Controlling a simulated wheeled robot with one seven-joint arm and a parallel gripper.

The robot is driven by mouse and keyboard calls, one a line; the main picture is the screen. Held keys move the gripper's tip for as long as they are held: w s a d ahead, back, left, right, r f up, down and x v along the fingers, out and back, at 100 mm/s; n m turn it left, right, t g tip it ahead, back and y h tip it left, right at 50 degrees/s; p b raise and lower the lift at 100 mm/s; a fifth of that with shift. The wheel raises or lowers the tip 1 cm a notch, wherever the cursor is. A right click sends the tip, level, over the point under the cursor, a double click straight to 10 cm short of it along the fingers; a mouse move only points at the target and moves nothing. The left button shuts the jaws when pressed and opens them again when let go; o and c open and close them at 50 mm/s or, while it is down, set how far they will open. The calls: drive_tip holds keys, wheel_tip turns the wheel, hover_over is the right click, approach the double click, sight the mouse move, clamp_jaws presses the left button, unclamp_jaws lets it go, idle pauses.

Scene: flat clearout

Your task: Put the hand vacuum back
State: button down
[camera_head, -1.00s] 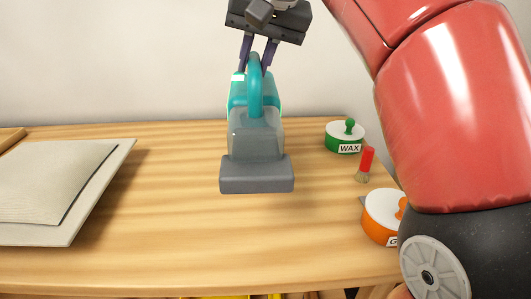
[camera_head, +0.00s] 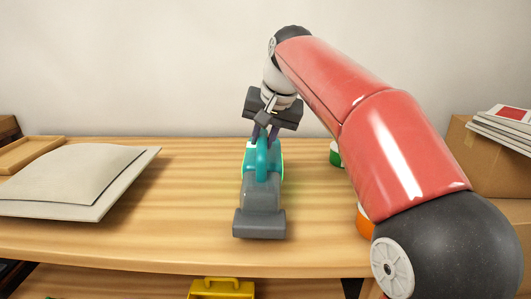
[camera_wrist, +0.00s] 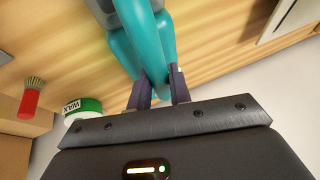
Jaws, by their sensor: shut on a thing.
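The hand vacuum (camera_head: 262,195) is teal with a grey front and a wide dark grey nozzle. It is over the middle of the wooden table, nozzle toward the head camera. My gripper (camera_head: 265,133) is above its rear and shut on its teal handle. In the wrist view the handle (camera_wrist: 150,45) passes between the two purple fingers of my gripper (camera_wrist: 160,88). I cannot tell whether the vacuum touches the tabletop.
A grey tray (camera_head: 60,208) with a cushion-like pad (camera_head: 75,172) lies left on the wooden table (camera_head: 160,235). A green WAX tin (camera_head: 336,155) and an orange tin (camera_head: 363,222) are partly behind my arm. A red-handled brush (camera_wrist: 30,100) stands near the tin. A yellow item (camera_head: 221,289) is below.

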drive_tip(key=shift+f+b, duration=0.55)
drive_tip(key=shift+f, duration=0.4)
drive_tip(key=shift+r, duration=0.15)
drive_tip(key=c, duration=1.3)
unclamp_jaws()
drive_tip(key=shift+f, duration=0.2)
drive_tip(key=p+v, duration=0.3)
drive_tip(key=v, duration=0.9)
drive_tip(key=shift+r, duration=0.15)
